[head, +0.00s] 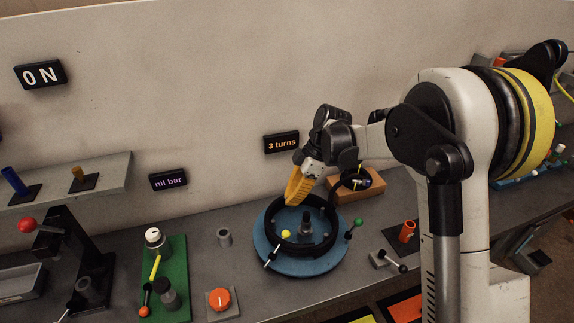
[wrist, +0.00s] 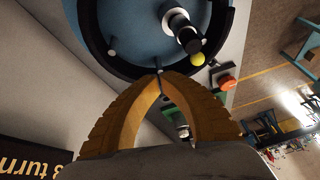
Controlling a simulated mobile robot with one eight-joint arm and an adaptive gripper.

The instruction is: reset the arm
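My arm reaches in from the right in the head view. My gripper (head: 291,203) has orange-yellow ribbed fingers and points down over the back left rim of a black ring on a round blue base (head: 275,258). In the wrist view my gripper (wrist: 160,80) shows both fingers arching together, their tips meeting in front of the black ring (wrist: 95,45). I see nothing clearly held between them. The tips look close to the ring; whether they touch it I cannot tell. A dark post (head: 306,224) stands inside the ring.
A wooden block (head: 370,190) is behind right. An orange knob (head: 220,299) and a green panel (head: 176,270) stand left. The wall with a "3 turns" sign (head: 281,142) is close behind.

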